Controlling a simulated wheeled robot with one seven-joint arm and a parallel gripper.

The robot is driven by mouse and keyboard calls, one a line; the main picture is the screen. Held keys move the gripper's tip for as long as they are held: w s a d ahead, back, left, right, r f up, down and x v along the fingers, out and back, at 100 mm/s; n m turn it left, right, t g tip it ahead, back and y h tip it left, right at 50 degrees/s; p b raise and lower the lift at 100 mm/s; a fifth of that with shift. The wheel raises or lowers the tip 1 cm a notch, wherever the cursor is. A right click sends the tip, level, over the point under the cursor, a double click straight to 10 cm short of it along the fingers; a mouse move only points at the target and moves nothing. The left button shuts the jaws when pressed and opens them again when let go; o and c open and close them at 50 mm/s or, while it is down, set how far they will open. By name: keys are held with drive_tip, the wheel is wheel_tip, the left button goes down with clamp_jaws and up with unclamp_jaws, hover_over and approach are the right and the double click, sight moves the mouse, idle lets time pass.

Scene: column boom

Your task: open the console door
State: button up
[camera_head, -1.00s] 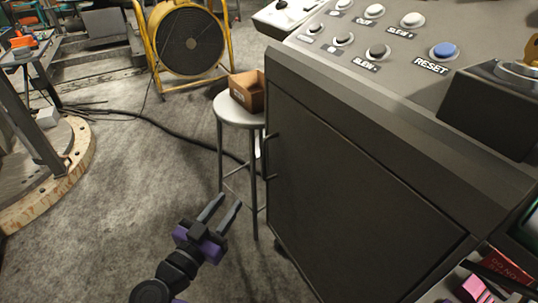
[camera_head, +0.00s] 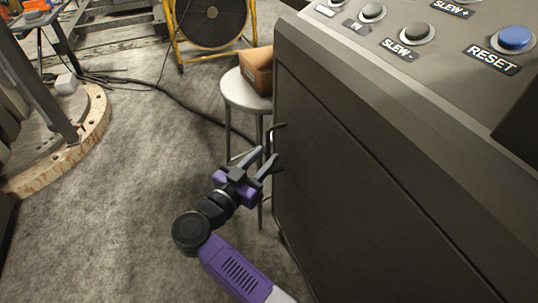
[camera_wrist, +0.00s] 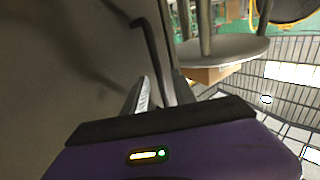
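The console (camera_head: 420,100) stands at the right with its dark door panel (camera_head: 350,215) facing the left side of the head view. The door looks shut. A thin dark bar handle (camera_head: 272,132) sticks out near the door's far edge, and it also shows upright in the wrist view (camera_wrist: 153,50). My gripper (camera_head: 267,154) is open and empty, with its fingertips close to the handle's lower part. In the wrist view the handle runs down toward the fingers (camera_wrist: 172,98). I cannot tell whether the fingers touch it or stand around it.
A round grey stool (camera_head: 243,95) stands just beyond the handle, with a brown box (camera_head: 257,68) on its seat. A yellow-framed fan (camera_head: 211,22) is behind it. A black cable (camera_head: 150,85) crosses the floor. A round wooden-rimmed base (camera_head: 85,135) is at left; open floor lies between.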

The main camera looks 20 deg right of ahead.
drive_tip(key=shift+x, duration=1.2)
clamp_jaws()
idle(0.6)
